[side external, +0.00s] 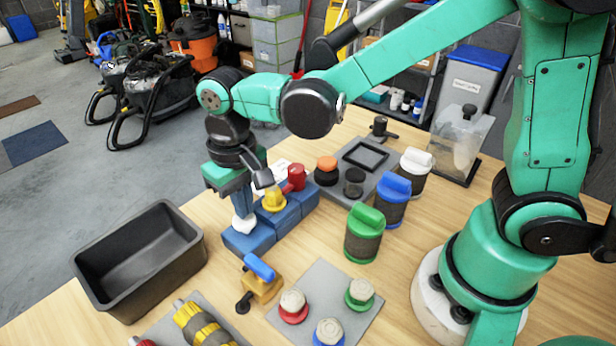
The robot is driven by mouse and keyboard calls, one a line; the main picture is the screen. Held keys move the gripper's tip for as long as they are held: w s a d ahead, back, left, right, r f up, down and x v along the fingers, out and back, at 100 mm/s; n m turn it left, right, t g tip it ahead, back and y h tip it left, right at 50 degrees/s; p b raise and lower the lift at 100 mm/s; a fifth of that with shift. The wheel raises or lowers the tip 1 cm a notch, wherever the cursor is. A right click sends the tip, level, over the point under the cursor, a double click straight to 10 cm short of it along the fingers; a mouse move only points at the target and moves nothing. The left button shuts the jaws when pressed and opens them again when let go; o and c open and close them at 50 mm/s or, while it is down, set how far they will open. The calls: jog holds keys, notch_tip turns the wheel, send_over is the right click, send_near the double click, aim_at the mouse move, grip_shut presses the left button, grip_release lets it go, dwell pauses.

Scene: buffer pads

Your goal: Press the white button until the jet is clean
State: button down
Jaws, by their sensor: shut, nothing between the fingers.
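A row of joined blue boxes (255,238) stands on the wooden table, left of centre. A white piece (243,223), which looks like the white button, sits on the nearest box. A yellow button (273,201) and a red button (296,176) sit on the boxes behind it. My gripper (241,207) points down, shut and empty, with its tips right over the white piece. I cannot tell whether they touch or whether the button is pushed in. I cannot make out a jet.
A black open bin (140,262) stands left of the boxes. A yellow valve with a blue handle (262,280) is in front. Green-lidded (363,235), blue-lidded (392,200) and white-lidded (414,176) jars stand to the right. A grey plate (325,290) with capped pads lies nearer.

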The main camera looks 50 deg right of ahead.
notch_tip(320, 180, up, 12)
jog(key=shift+f, duration=0.25)
dwell(0.8)
jog(key=shift+a+r, duration=0.15)
jog(key=shift+r, duration=0.75)
notch_tip(320, 180, down, 14)
jog(key=shift+f, duration=0.1)
dwell(0.3)
